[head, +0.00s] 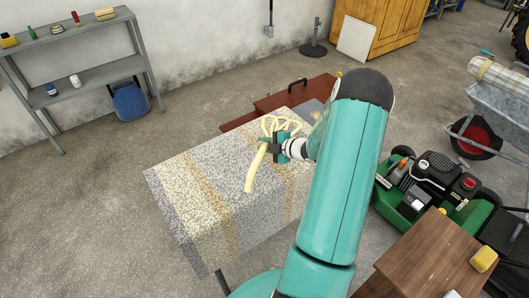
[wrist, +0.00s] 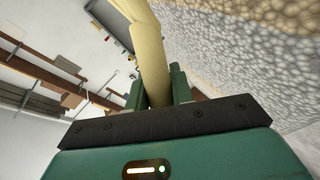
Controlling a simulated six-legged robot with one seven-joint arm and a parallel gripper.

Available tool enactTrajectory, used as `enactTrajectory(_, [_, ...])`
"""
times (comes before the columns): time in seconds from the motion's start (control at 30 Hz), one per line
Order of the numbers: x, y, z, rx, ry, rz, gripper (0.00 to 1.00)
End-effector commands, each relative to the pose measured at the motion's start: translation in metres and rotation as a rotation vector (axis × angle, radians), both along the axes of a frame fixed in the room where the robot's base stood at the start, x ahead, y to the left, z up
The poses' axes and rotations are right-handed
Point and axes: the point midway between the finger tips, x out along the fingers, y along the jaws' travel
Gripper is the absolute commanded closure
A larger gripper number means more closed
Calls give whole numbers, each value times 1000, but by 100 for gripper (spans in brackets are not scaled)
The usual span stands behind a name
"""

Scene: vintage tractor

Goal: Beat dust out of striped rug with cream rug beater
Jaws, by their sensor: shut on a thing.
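The striped rug (head: 212,192), grey with tan bands, hangs draped over a support, its front side falling toward me. The cream rug beater (head: 251,172) has a long handle and a looped head. My gripper (head: 276,148) is shut on the beater's handle, just over the rug's top right part. The looped head lies beyond the gripper and the handle end points toward me; I cannot tell whether the head touches the rug. In the wrist view the cream handle (wrist: 153,62) stands between the green fingers, with the rug's pebbly surface (wrist: 245,45) close on the right.
A red-brown toolbox (head: 290,95) stands behind the rug. A green engine-driven machine (head: 425,190) and a wooden cabinet (head: 425,258) with a yellow sponge (head: 484,258) are on the right. Grey shelves (head: 85,78) stand back left. The floor at left is clear.

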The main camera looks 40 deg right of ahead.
Motion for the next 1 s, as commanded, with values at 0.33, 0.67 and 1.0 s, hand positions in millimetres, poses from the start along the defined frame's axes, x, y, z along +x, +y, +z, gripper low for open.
enactTrajectory(0.33, [0, 0, 22, 1, 0, 0, 100])
enactTrajectory(0.67, [0, 1, 5, 4, 2, 1, 100])
enactTrajectory(1.0, [0, 0, -52, -1, 0, 0, 100])
